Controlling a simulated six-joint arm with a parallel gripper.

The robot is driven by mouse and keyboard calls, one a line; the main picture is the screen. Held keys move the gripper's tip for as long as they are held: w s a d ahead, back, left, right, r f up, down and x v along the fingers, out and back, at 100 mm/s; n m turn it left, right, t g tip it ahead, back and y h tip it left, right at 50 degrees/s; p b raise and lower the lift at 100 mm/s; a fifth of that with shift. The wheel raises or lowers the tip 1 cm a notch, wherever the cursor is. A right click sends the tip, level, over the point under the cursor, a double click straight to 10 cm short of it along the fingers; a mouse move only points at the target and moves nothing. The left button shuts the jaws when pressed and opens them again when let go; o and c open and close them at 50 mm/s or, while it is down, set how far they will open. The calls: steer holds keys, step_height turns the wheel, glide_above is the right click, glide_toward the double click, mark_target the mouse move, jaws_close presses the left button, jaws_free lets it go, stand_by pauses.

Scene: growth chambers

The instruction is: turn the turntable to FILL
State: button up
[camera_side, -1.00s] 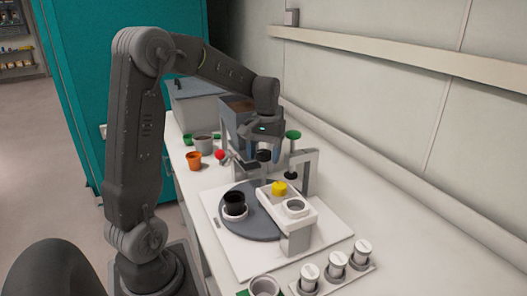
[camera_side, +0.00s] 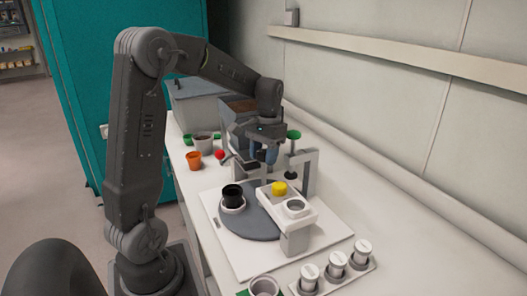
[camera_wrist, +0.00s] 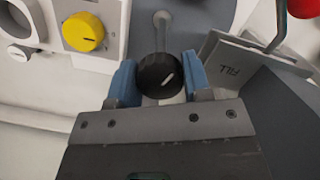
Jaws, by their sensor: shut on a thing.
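The turntable (camera_side: 262,230) is a dark grey disc on a white base plate. A black pot (camera_side: 232,190) stands in a white ring near its left edge. My gripper (camera_side: 264,156) is behind the disc, pointing down. In the wrist view its blue fingers are shut on a round black knob (camera_wrist: 160,78) with a white mark, one finger on each side. A pale lever (camera_wrist: 162,22) runs from the knob toward the top. A grey plate lettered FILL (camera_wrist: 230,70) lies right of the knob.
A white bracket (camera_side: 297,226) with a yellow knob (camera_side: 279,188) overhangs the turntable's right side. A green-topped post (camera_side: 293,135) is close right of my gripper. White-capped jars (camera_side: 335,261) stand in front.

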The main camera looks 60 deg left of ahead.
steer(key=shift+m, duration=1)
steer(key=m+y, duration=0.1)
steer(key=m, duration=0.4)
steer(key=shift+m, duration=0.5)
steer(key=m+y, duration=0.1)
steer(key=m, duration=0.5)
steer(key=o, duration=0.6)
